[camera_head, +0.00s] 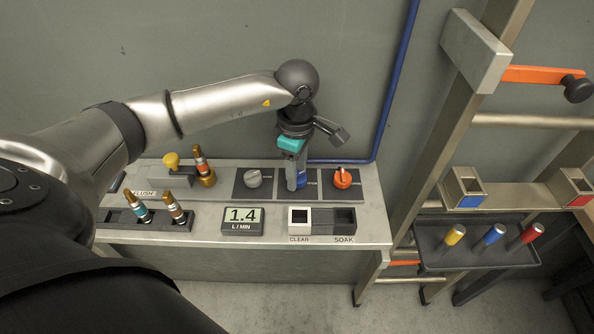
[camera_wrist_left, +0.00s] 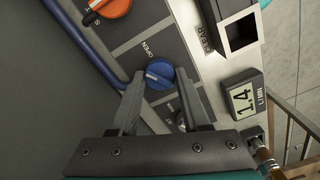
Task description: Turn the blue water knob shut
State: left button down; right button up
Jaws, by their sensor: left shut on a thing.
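The blue water knob (camera_wrist_left: 160,73) sits on a dark square panel, with an OPEN label beside it in the wrist view. My left gripper (camera_wrist_left: 158,84) reaches down to it, one finger on each side, and is shut on it. I cannot tell exactly where the knob points. In the head view the left gripper (camera_head: 295,178) hides most of the blue knob (camera_head: 302,180). A display (camera_head: 242,221) on the bench front reads 1.4 L/MIN. My right gripper is not in view.
A grey knob (camera_head: 253,178) and an orange knob (camera_head: 342,177) flank the blue one. A yellow FLUSH knob (camera_head: 171,161) and brass-tipped connectors stand left. CLEAR and SOAK boxes (camera_head: 322,219) sit in front. A blue pipe (camera_head: 399,75) runs behind; a ladder-like frame stands right.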

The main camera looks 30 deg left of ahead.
pick_arm(q)
jog(key=n, duration=0.5)
jog(key=shift+n, duration=0.3)
jog(key=n, duration=0.5)
jog(key=shift+n, duration=0.3)
jog(key=shift+c, duration=1.9)
grip_release()
jog(key=shift+r, duration=0.1)
notch_tip(320, 180, up, 15)
jog(key=p, duration=0.1)
jog(key=shift+p, duration=0.3)
jog(key=shift+d, duration=0.1)
